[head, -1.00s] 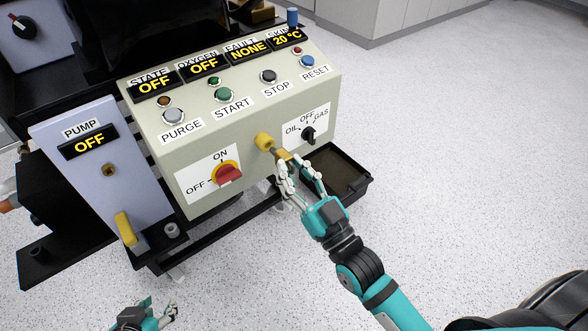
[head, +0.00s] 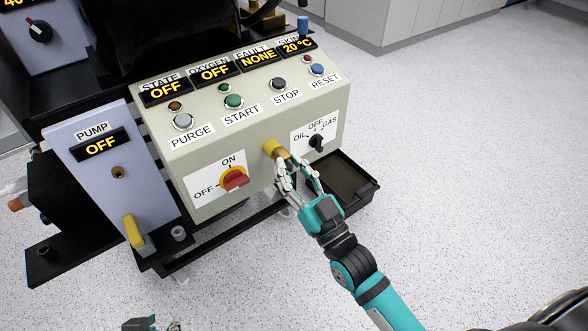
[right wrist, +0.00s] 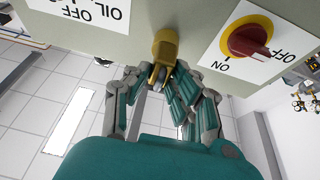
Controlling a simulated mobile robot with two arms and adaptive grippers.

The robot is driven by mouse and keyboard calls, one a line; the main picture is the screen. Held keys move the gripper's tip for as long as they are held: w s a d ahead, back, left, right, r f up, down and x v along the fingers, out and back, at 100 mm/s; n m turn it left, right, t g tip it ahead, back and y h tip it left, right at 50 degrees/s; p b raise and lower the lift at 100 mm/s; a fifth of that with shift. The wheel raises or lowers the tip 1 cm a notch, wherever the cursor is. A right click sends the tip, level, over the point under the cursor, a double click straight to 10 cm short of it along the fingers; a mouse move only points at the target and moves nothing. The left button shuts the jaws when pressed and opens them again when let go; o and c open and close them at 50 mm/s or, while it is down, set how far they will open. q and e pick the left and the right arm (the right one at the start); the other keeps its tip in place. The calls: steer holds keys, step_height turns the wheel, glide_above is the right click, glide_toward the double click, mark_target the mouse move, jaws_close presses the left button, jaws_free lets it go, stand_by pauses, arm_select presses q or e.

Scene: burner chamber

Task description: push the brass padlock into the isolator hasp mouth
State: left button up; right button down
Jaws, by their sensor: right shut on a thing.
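The yellow isolator hasp mouth (head: 270,147) sticks out from the front of the beige control panel, between the red ON/OFF switch and the OIL/GAS selector. The brass padlock (head: 282,154) is at its front end, and no gap shows between them in the head view. My right gripper (head: 298,179) is shut on the padlock. In the right wrist view the hasp (right wrist: 165,38) is ahead of my right gripper (right wrist: 160,86), whose fingers partly hide the padlock. How deep the padlock sits is hidden. My left gripper (head: 172,326) is mostly cut off at the bottom edge.
The red ON/OFF switch (head: 234,179) is left of the hasp, and the OIL/GAS selector (head: 317,142) is to its right. A black tray (head: 368,186) lies below the panel. The pump panel (head: 100,170) stands at left. The floor at right is open.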

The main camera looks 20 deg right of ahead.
steer(key=shift+w+a, duration=0.1)
steer(key=shift+w, duration=0.05)
steer(key=c, duration=1.1)
jaws_free()
steer(key=shift+f, duration=0.1)
